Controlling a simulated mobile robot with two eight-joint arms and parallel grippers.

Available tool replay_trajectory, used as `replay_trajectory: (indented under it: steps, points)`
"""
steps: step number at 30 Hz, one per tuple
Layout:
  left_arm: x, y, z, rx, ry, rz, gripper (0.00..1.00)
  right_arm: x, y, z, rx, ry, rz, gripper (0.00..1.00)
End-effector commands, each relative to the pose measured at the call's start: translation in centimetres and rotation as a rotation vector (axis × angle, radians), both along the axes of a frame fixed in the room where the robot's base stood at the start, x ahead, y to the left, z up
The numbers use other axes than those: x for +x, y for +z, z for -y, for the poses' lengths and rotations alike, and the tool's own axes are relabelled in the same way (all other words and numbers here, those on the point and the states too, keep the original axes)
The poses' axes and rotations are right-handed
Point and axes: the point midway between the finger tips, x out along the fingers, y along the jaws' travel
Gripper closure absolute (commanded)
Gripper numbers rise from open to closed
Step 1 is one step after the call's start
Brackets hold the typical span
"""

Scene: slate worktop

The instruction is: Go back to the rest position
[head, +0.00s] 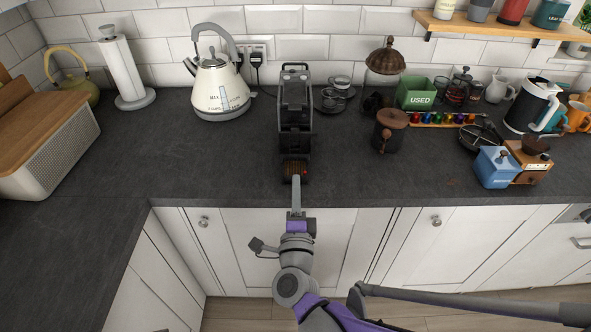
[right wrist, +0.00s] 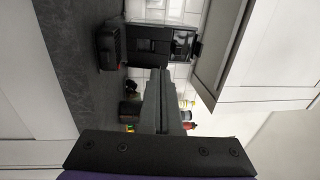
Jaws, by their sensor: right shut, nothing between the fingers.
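My right gripper (head: 296,180) is at the front edge of the worktop, in front of the black coffee machine (head: 295,100). Its grey fingers are together and hold nothing. In the right wrist view the closed fingers (right wrist: 159,75) point towards the dark machine (right wrist: 160,42). In the head view the fingertips overlap the front of the machine's drip tray (head: 294,163); I cannot tell whether they touch it. My left gripper is not in view.
A cream kettle (head: 218,90) stands left of the machine. To the right are a brown wooden grinder (head: 390,130), a green box (head: 417,93), a row of colourful capsules (head: 452,119) and a blue box (head: 494,167). The dark worktop (head: 170,155) is clear at the front left.

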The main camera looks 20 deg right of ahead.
Motion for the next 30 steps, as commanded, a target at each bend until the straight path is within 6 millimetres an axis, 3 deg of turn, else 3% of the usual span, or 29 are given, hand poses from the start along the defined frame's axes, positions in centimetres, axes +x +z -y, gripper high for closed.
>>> replay_trajectory:
  steps: [6, 12, 16, 20, 24, 27, 30]
  points:
    - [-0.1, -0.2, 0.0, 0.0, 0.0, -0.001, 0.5, -1.6, -0.4, -0.5, 0.0, 0.001, 0.0, 1.0]
    - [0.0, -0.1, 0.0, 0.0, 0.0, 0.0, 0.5, -1.7, -0.2, -0.6, -0.011, 0.007, -0.003, 1.0]
    - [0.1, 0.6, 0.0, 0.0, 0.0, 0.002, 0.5, -1.4, 1.0, -1.6, -0.113, 0.088, -0.036, 1.0]
    - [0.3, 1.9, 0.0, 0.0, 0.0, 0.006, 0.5, -1.6, 2.1, -3.8, -0.359, 0.265, -0.14, 1.0]
    - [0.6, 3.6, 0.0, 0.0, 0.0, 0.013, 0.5, -3.7, 0.6, -5.2, -0.691, 0.476, -0.336, 1.0]
    - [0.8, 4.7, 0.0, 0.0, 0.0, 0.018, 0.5, -6.5, -1.7, -4.6, -0.913, 0.616, -0.516, 1.0]
    - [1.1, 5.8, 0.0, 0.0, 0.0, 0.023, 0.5, -10.1, -4.2, -2.6, -1.099, 0.738, -0.718, 1.0]
